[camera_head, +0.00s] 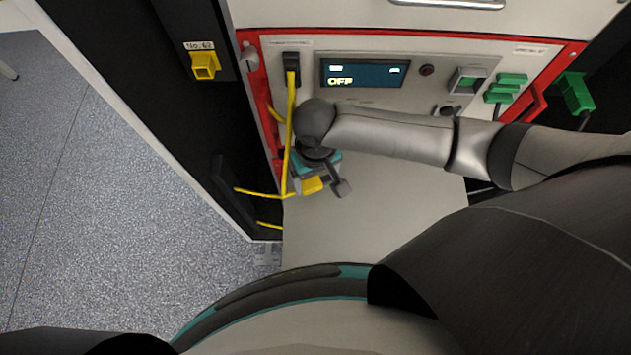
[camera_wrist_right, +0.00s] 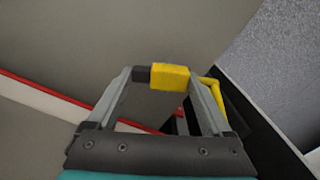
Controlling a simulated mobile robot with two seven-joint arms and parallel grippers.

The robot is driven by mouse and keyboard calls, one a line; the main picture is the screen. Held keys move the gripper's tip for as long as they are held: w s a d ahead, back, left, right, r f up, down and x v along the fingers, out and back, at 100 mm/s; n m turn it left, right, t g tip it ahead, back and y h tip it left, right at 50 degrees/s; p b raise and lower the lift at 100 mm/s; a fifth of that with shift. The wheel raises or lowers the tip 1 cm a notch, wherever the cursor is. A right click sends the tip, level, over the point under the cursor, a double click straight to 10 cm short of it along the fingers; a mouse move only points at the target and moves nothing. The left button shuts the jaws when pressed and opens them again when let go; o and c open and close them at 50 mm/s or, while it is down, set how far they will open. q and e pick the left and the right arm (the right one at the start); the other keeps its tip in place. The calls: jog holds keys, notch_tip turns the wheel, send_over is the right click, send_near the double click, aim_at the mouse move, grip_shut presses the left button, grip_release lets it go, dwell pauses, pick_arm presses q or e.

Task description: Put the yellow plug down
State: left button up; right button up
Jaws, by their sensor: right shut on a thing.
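The yellow plug (camera_wrist_right: 170,77) is between the fingertips of my right gripper (camera_wrist_right: 166,76), which is shut on it. In the head view the plug (camera_head: 312,185) shows beside my right gripper (camera_head: 326,188), low in front of the machine and over a pale grey surface (camera_head: 390,215). I cannot tell whether the plug touches that surface. A yellow cable (camera_head: 289,130) hangs from the machine and passes behind the gripper. My left gripper is not in view.
The machine's panel has a display (camera_head: 365,74) reading OFF. A yellow socket (camera_head: 204,66) labelled No. 62 is on the black panel at the left. Green connectors (camera_head: 505,88) stand at the right. Speckled floor (camera_head: 90,180) is open at the left.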

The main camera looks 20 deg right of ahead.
aim_at(316, 181)
notch_tip(316, 181, down, 2)
jog(key=shift+f, duration=0.1)
jog(key=o, duration=1.2)
jog(key=shift+c, duration=0.2)
notch_tip(316, 181, up, 12)
jog(key=p, duration=0.4)
jog(key=shift+f, duration=0.25)
jog(key=shift+r, duration=0.4)
